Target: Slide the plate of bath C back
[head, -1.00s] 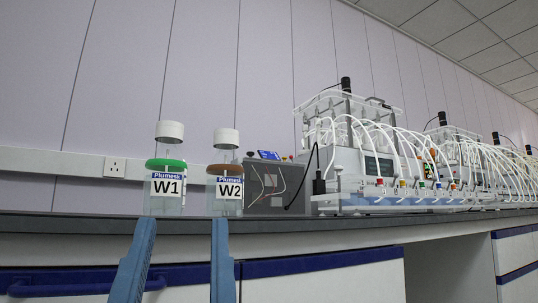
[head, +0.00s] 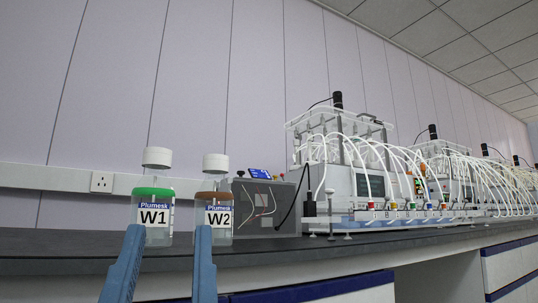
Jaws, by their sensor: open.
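A row of bath units stands along the bench and recedes to the right. The nearest bath (head: 345,180) has a clear plate (head: 330,117) on top and many white tubes arching down its front. A second bath (head: 440,165) stands behind it, and more follow farther off. I cannot read any bath letter, so I cannot tell which one is bath C or pick out its plate. My gripper (head: 169,232) shows as two blue fingers at the lower left, apart and empty. The fingers appear in front of two labelled bottles, well left of the baths.
Bottle W1 (head: 153,215), with a green ring, and bottle W2 (head: 218,215), with a brown ring, stand on the bench (head: 70,250) at left. A grey control box (head: 268,205) stands between them and the nearest bath. A socket (head: 101,182) is on the wall.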

